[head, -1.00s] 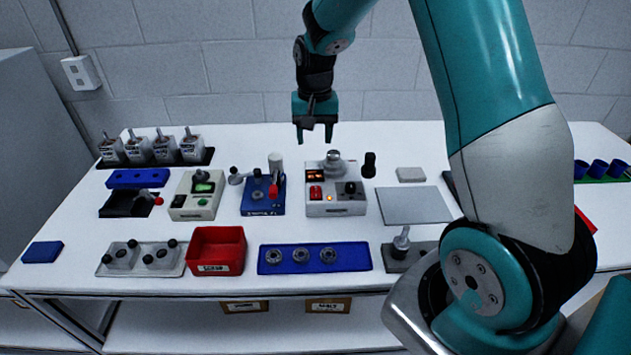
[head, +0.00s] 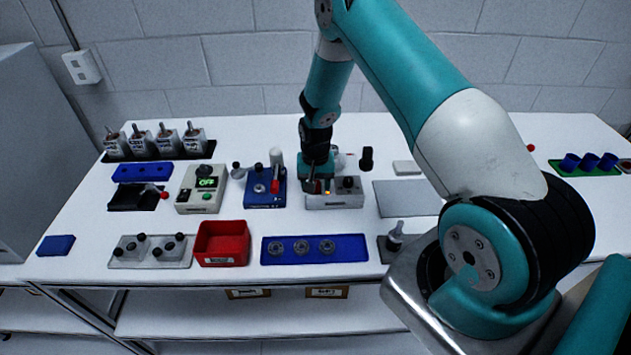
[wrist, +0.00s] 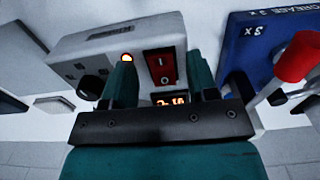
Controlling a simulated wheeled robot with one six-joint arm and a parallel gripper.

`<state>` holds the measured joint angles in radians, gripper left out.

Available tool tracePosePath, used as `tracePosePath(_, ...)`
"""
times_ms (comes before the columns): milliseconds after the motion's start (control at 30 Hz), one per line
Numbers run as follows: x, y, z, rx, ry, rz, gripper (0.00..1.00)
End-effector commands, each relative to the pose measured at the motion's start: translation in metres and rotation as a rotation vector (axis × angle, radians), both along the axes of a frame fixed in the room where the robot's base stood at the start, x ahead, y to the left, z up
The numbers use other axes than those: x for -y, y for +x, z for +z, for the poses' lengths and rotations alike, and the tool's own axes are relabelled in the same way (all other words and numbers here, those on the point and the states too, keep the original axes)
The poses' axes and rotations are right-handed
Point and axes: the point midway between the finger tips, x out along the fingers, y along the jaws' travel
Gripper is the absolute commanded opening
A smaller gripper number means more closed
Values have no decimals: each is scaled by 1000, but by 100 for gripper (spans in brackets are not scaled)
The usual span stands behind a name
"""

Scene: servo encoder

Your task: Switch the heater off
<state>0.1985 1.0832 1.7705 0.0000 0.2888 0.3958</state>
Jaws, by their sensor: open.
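The heater is a white-grey box (head: 348,201) at the middle of the table. It also shows in the wrist view (wrist: 82,50), upside down. Its red rocker switch (wrist: 161,68) shows between my two fingers. An orange lamp (wrist: 126,58) beside the switch is lit. An orange digital display (wrist: 170,99) is lit and partly hidden by my gripper. My gripper (head: 318,187) is open and empty, pointing down just above the heater's left part; it also shows in the wrist view (wrist: 162,78). I cannot tell whether a fingertip touches the box.
A blue unit (head: 264,190) with a red-tipped lever stands close left of the heater. A black knob (head: 348,183) is on the heater's right part. A grey plate (head: 400,198) lies to the right. A blue tray (head: 313,249) and a red bin (head: 222,243) are in front.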

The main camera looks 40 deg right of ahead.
Motion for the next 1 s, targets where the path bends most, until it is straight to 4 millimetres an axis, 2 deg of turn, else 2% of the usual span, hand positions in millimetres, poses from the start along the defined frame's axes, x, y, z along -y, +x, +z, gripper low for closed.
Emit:
tracePosePath(133, 0, 0, -7, 1, 0, 0, 53)
tracePosePath(367, 0, 0, -8, 1, 0, 0, 53)
tracePosePath(400, 0, 0, -8, 1, 0, 0, 51)
tracePosePath(600, 0, 0, -8, 1, 0, 0, 5)
tracePosePath(800, 1, 1, -9, -17, 13, -2, 4)
tracePosePath(1000, 3, 5, -10, -119, 84, -4, 4)
